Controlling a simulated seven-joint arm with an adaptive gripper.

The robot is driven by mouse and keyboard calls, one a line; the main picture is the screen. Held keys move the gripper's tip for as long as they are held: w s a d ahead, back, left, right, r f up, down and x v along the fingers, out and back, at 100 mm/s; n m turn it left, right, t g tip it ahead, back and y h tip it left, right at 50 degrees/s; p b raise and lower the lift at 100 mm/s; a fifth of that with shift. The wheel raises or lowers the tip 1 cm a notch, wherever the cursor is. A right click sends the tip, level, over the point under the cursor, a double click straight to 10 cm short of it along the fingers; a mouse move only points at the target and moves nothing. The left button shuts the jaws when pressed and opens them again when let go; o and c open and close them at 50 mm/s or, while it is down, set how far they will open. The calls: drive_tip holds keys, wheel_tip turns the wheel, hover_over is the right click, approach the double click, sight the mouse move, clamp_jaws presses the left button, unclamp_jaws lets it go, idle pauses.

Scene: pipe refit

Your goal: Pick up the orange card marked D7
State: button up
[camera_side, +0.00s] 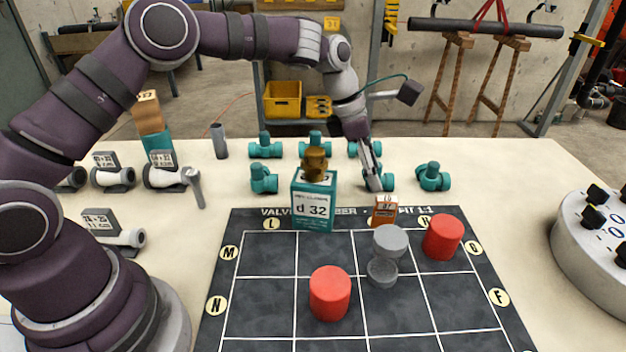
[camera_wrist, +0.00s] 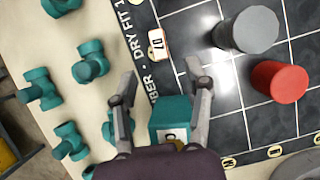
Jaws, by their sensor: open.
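The orange card marked D7 (camera_side: 385,211) stands upright as a small block at the back edge of the dark grid mat (camera_side: 260,285). In the wrist view the card (camera_wrist: 158,44) shows its pale, orange-edged face near the mat's lettered border. My gripper (camera_side: 375,186) points down behind and slightly left of the card in the side view. In the wrist view my gripper (camera_wrist: 162,73) has its two fingers wide apart and nothing held between them. The card lies just beyond the fingertips, apart from them.
A teal box marked d 32 (camera_side: 313,203) with a brass part on top stands left of the card; it shows close below the fingers in the wrist view. Teal fittings (camera_side: 433,177) lie behind.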

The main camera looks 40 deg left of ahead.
sight(383, 198)
drive_tip(key=x, duration=0.7)
clamp_jaws()
